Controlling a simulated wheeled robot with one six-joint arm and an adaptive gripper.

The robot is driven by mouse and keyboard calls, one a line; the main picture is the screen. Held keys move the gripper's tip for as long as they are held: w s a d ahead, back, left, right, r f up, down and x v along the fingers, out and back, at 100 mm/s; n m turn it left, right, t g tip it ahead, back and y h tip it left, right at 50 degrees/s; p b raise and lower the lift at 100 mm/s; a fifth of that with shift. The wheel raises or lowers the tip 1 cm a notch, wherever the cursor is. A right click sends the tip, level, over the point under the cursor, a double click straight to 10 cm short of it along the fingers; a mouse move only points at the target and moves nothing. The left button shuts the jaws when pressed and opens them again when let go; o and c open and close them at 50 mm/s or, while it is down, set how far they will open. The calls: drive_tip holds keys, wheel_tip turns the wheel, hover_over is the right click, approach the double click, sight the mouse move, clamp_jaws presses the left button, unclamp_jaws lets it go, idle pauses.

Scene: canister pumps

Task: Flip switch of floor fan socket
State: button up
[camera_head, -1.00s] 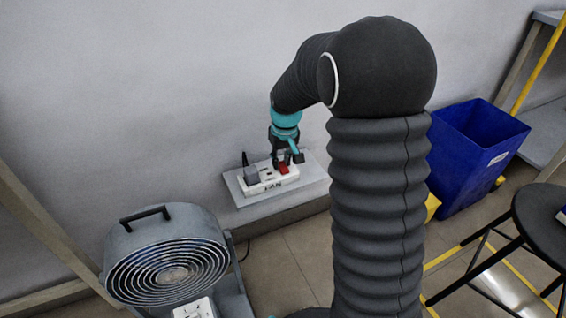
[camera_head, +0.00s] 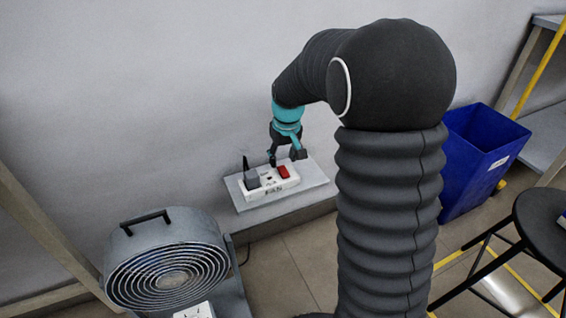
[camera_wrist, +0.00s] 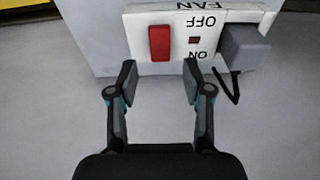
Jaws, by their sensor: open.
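The white fan socket strip (camera_head: 272,188) lies on a small grey wall shelf, with FAN lettering on its front. Its red rocker switch (camera_head: 283,172) is at the right end; in the wrist view the red switch (camera_wrist: 159,43) appears beside upside-down ON and OFF marks. A grey plug (camera_head: 252,179) sits in the socket's left part and also shows in the wrist view (camera_wrist: 244,47). My gripper (camera_head: 285,157) is above and behind the strip. In the wrist view my gripper (camera_wrist: 160,78) has its fingers apart, empty, pointing toward the switch without visible contact.
The grey shelf (camera_head: 312,178) juts from the wall. The floor fan (camera_head: 168,262) stands below on the left. A blue bin (camera_head: 482,155) and a black stool (camera_head: 545,222) are at the right.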

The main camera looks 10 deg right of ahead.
sight(285, 173)
wheel_tip(285, 173, up, 9)
drive_tip(key=s, duration=0.1)
drive_tip(key=shift+s+d+f, duration=0.15)
drive_tip(key=shift+s+f, duration=0.05)
drive_tip(key=s+r+m+t+p, duration=0.1)
drive_tip(key=s+r+t+p, duration=0.1)
drive_tip(key=s, duration=1.2)
drive_tip(key=s+r+m+t+p, duration=0.1)
drive_tip(key=s+r+p, duration=0.3)
drive_tip(key=s, duration=1)
drive_tip(key=shift+s+d+r+t, duration=0.15)
drive_tip(key=shift+r+t, duration=0.25)
drive_tip(key=shift+r, duration=1.35)
